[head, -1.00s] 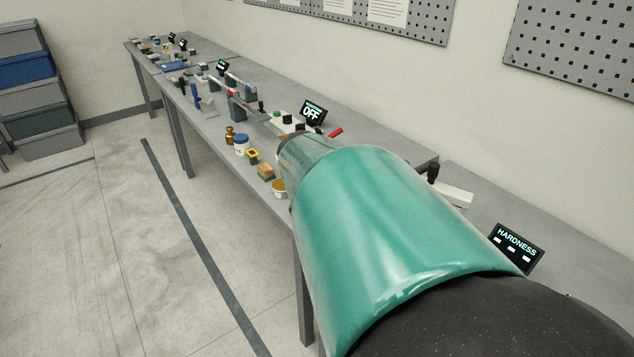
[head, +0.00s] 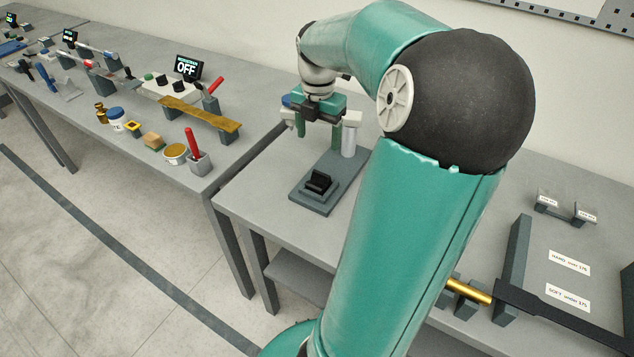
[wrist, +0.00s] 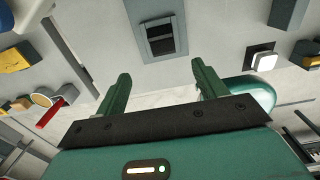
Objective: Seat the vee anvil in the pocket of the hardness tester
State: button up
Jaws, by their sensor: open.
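A dark grey base plate (head: 330,190) stands on the near bench and carries a black block (head: 318,181) with a dark recess. It also shows in the wrist view as a grey plate (wrist: 145,50) with a black ribbed part (wrist: 160,38). I cannot tell whether this black part is the vee anvil or the tester's pocket. My gripper (head: 318,130) hangs behind and above that block, fingers pointing down. In the wrist view my gripper (wrist: 161,78) is open, with nothing between its fingers. My arm hides part of the bench.
A pale upright cylinder (head: 349,140) stands close to my gripper. The left bench holds a red-handled block (head: 198,158), a brown bar (head: 200,113) and small jars. To the right are a gold rod (head: 468,291), a dark stand (head: 517,255) and HARD and SOFT labels.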

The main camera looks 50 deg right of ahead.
send_over(319, 179)
notch_tip(319, 179, down, 8)
jog(key=shift+a, duration=0.1)
notch_tip(319, 179, down, 6)
jog(key=shift+r, duration=0.15)
jog(key=shift+s, duration=0.1)
grip_shut()
dwell(0.4)
jog(key=shift+r, duration=0.15)
